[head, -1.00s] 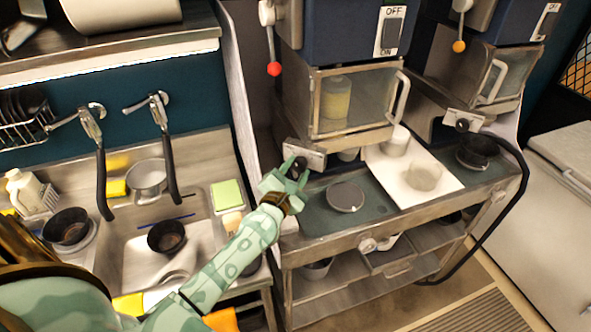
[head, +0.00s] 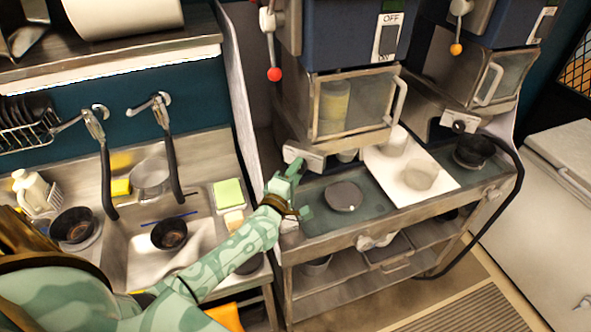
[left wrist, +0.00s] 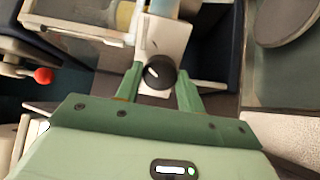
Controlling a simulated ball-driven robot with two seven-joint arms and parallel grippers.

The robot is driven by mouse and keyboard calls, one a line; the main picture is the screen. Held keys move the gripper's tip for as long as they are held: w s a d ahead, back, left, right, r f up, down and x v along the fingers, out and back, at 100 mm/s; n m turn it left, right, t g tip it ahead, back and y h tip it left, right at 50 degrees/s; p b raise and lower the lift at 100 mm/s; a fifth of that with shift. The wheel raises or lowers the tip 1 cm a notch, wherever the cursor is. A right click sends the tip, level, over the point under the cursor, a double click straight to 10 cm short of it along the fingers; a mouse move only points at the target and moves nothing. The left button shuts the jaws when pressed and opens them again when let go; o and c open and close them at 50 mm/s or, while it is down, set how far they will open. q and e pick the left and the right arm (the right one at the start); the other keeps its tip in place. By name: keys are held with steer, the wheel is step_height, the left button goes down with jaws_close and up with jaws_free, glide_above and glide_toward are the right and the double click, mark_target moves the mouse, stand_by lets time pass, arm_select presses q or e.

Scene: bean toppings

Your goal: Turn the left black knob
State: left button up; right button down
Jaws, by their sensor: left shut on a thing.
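The left black knob (left wrist: 160,73) sits on a pale metal plate under the left machine (head: 340,105). In the left wrist view it is between the two green fingers of my left gripper (left wrist: 158,82), and its white mark points to the upper left. My left gripper (head: 297,174) is shut on this knob. In the head view the gripper hides the knob, and only the plate (head: 303,156) shows. A second black knob (head: 459,127) is under the right machine (head: 492,75). My right gripper is not in view.
A round dark-lidded dish (head: 343,196) stands on the counter just right of my gripper. A white board (head: 430,197) holds pale cups. A lever with a red ball (head: 274,74) hangs above. The sink (head: 130,250) is to the left.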

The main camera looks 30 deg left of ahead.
arm_select(q)
steer(key=shift+f+m, duration=0.1)
steer(key=shift+m, duration=0.9)
steer(key=o, duration=1)
steer(key=shift+c, duration=0.2)
steer(key=s+d, duration=0.1)
steer(key=s, duration=1.5)
steer(key=shift+s+d+f+b, duration=0.15)
steer(key=shift+f+b, duration=0.25)
steer(key=shift+b, duration=0.05)
